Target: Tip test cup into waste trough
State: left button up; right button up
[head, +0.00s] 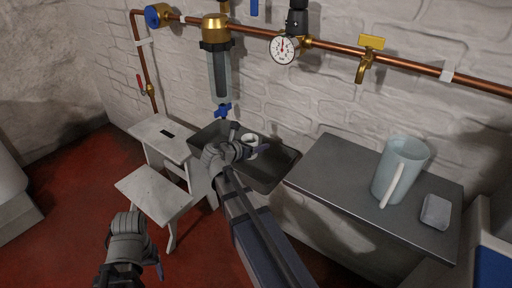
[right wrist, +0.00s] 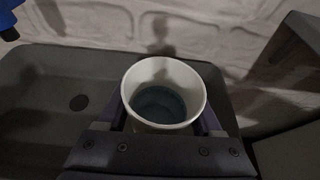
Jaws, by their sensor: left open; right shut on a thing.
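The white test cup (right wrist: 164,94) is upright in the right wrist view, with dark bluish liquid inside. My right gripper (head: 253,150) is shut on the cup and holds it over the trough. The cup also shows small in the head view (head: 250,140), partly hidden by the gripper. The dark grey waste trough (head: 284,165) stands against the wall; its basin and drain spot (right wrist: 79,102) show behind and left of the cup. My left gripper (head: 150,262) is open and empty, low at the left above the red floor.
A filter housing (head: 219,72) with a blue valve (head: 222,110) hangs above the trough's left end. A grey table (head: 330,172) at right bears a jug (head: 402,170) and a small grey block (head: 435,212). A white step stool (head: 155,190) stands left of the trough.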

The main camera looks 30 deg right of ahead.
jog(key=shift+a+m+y+p, duration=0.45)
jog(key=shift+y+p, duration=0.55)
jog(key=shift+p, duration=0.85)
jog(key=shift+w+a+m+y+p, duration=0.1)
jog(key=shift+a+m+y+p, duration=0.35)
jog(key=shift+y+p, duration=0.95)
jog(key=shift+a+f+y+p, duration=0.2)
jog(key=shift+a+y+p, duration=0.1)
jog(key=shift+y+p, duration=0.25)
jog(key=shift+w+a+f+y+p, duration=0.1)
jog(key=shift+a+y+p, duration=0.1)
jog(key=shift+y+p, duration=0.35)
jog(key=shift+a+f+m+y+p, duration=0.25)
jog(key=shift+m+y+p, duration=0.2)
jog(key=shift+y, duration=0.45)
jog(key=y, duration=0.2)
jog(key=shift+a+f+m+y, duration=0.3)
jog(key=shift+f+m, duration=0.05)
jog(key=shift+w+a+f+m+t+y+b, duration=0.1)
jog(key=shift+a+f+m+t+y+b, duration=0.15)
jog(key=shift+y+b, duration=0.35)
jog(key=shift+a+f+m+t+y+b, duration=0.15)
jog(key=shift+f+y+b, duration=0.2)
jog(key=shift+y, duration=0.45)
jog(key=shift+d, duration=0.1)
